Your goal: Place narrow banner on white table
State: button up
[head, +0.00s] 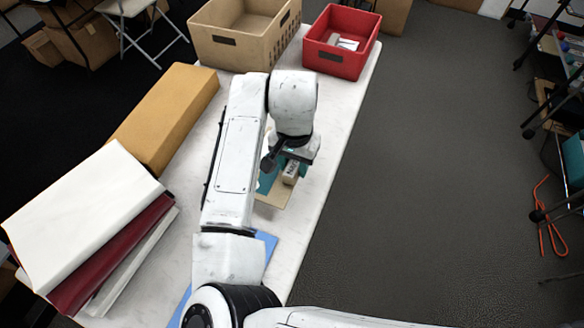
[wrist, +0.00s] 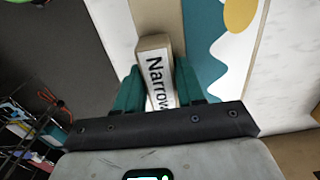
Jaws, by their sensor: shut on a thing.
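My gripper (head: 288,158) is over the white table (head: 318,150), near its right edge. In the wrist view the teal fingers of my gripper (wrist: 158,88) are shut on a slim tan block with a white label reading "Narrow" (wrist: 156,68). The same narrow banner piece (head: 290,173) shows below my gripper in the head view. Beneath or beside it lies a flat tan panel with a teal, white and yellow design (wrist: 212,50). My gripper hides part of both. I cannot tell whether the held piece touches the panel.
A tan crate (head: 272,45) and a red bin (head: 368,58) stand at the table's far end. A long yellow-brown box (head: 170,112) and white and dark red slabs (head: 85,210) lie at left. A blue sheet (head: 268,243) is partly under my arm. Grey floor lies right.

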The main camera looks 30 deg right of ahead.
jog(key=shift+w+d+f, duration=0.1)
jog(key=shift+w+f, duration=0.3)
jog(key=shift+f, duration=0.1)
jog(key=shift+w+f, duration=0.2)
jog(key=shift+f, duration=1.55)
jog(key=shift+f, duration=0.15)
jog(key=o, duration=1.1)
notch_tip(320, 180, up, 12)
jog(key=shift+r, duration=0.2)
jog(key=shift+d, duration=0.15)
